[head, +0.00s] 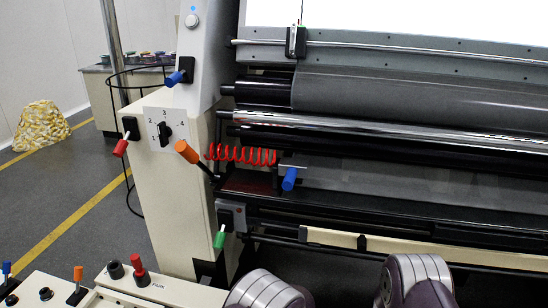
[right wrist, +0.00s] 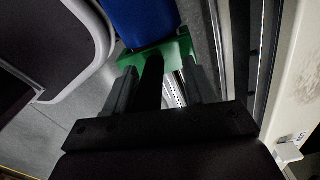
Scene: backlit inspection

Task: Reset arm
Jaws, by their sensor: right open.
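In the head view, the machine has several coloured handles. A blue handle (head: 290,178) hangs near the rollers, an orange handle (head: 187,152) tilts out beside a red coiled cord (head: 240,154), and a green handle (head: 219,238) points down below. Neither gripper shows there. In the right wrist view, my right gripper (right wrist: 160,82) is open, with two grey fingers apart. A black stem (right wrist: 151,85) shows between the fingers, with a green piece (right wrist: 180,50) and a blue part (right wrist: 143,20) beyond. I cannot tell whether the fingers touch them.
A numbered dial (head: 165,132) with a red lever (head: 120,147) beside it is on the cream side panel. A console with knobs (head: 138,268) is at the lower left. A patterned yellow bag (head: 40,126) lies on the floor. The floor at left is open.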

